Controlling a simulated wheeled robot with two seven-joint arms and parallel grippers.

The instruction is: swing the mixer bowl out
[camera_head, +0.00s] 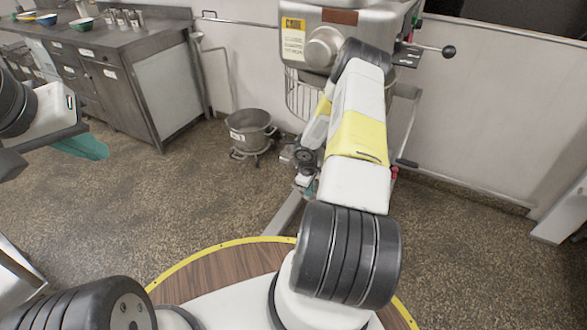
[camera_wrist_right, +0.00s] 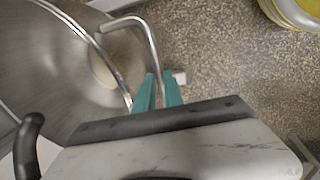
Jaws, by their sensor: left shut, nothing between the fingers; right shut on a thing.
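The mixer (camera_head: 335,40) stands against the back wall, with a wire guard (camera_head: 302,98) below its head. My right arm covers much of it, and I cannot make out its bowl in the head view. In the right wrist view a large steel bowl (camera_wrist_right: 50,65) fills the upper left, with a bent metal handle (camera_wrist_right: 128,22) beside its rim. My right gripper (camera_wrist_right: 158,92) is shut on this handle, its teal fingers on either side of the rod. My left gripper (camera_head: 90,147) is shut and empty over the floor at the left, away from the mixer.
A steel pot (camera_head: 250,130) stands on a low wheeled dolly left of the mixer. A steel counter (camera_head: 110,45) with colored bowls is at the back left. A black-knobbed lever (camera_head: 448,51) sticks out right of the mixer. The speckled floor at the right is clear.

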